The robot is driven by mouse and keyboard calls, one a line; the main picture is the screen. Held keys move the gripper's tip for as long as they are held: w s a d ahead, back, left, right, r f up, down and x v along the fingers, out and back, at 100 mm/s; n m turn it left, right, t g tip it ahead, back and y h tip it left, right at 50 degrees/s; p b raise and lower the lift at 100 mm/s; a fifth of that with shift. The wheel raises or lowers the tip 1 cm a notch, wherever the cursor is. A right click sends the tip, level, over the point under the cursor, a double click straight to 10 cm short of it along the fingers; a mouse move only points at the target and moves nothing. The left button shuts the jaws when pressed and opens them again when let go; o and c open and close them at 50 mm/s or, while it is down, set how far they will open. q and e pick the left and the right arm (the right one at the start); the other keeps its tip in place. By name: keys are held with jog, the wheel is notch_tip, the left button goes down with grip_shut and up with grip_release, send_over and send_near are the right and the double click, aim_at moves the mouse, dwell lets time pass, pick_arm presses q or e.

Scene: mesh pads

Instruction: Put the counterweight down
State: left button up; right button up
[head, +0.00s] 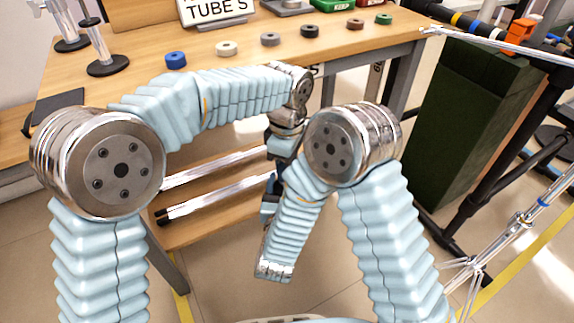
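I cannot make out a counterweight for certain. My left arm comes in from the left, and its wrist bends down in front of the table. My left gripper (271,198) points down, dark with blue parts, and is partly hidden behind my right forearm. Whether its fingers are open or hold anything cannot be seen. My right forearm slants down to a metal wrist end at the lower middle. My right gripper does not show.
On the wooden table (130,85) stand several coloured rings, including a blue ring (176,60) and a black ring (309,31), and a sign (215,8). Silver tubes (215,167) lie on the lower shelf. A dark green box (470,120) and a black-framed rack (500,165) stand right.

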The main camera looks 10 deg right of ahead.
pick_arm(q)
grip_shut()
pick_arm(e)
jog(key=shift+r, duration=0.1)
pick_arm(q)
jog(key=shift+w+d+r, duration=0.1)
jog(key=shift+r, duration=0.05)
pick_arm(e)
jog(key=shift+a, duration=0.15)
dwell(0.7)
pick_arm(q)
jog(key=shift+r, duration=0.1)
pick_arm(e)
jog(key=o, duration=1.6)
